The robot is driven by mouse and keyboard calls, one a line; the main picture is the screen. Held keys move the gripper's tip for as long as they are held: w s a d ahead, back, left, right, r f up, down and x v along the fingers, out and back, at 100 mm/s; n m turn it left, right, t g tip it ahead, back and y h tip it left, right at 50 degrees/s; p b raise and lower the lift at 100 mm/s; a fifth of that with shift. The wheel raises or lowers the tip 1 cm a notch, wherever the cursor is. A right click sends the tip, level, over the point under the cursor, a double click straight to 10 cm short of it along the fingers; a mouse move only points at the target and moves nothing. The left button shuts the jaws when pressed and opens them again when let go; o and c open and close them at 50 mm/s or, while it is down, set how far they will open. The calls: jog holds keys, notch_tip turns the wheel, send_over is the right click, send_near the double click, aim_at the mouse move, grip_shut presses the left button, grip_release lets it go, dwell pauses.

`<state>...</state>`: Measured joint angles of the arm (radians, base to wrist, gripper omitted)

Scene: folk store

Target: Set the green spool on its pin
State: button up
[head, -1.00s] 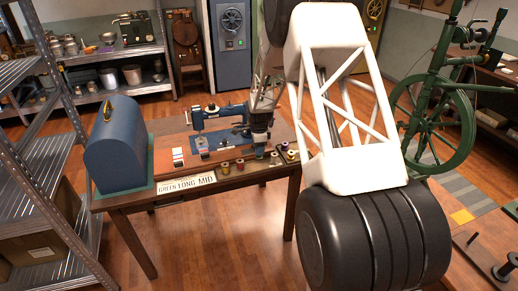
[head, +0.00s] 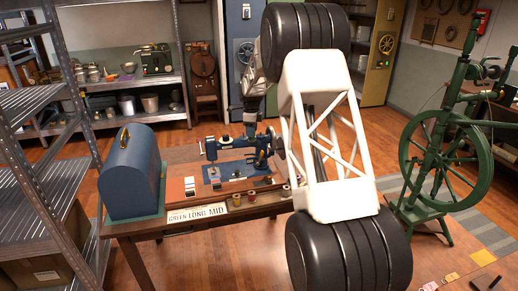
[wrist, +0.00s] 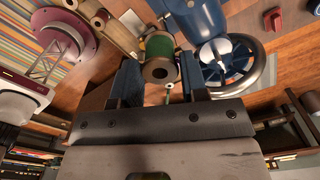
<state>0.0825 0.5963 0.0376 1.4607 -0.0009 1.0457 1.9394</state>
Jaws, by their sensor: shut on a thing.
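My gripper (wrist: 158,72) is shut on the green spool (wrist: 158,48), which sits between its two blue fingers in the wrist view. The spool's round end with a dark centre hole faces the camera.
A card (head: 197,213) at the table's front reads "GREEN LONG MID". A blue domed case (head: 130,178) stands at the table's left. A green spinning wheel (head: 440,160) stands at the right.

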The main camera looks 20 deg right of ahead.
jog(key=w+a+r+m, duration=0.1)
jog(key=w+a+r, duration=0.1)
jog(key=w+r, duration=0.3)
notch_tip(320, 180, up, 3)
jog(key=shift+a+m, duration=0.3)
jog(key=shift+a, duration=0.05)
jog(key=shift+f, duration=0.1)
jog(key=shift+f, duration=1.8)
jog(key=shift+f, duration=2.25)
dwell(1.1)
jog(key=o, duration=0.8)
jog(key=shift+r, duration=0.15)
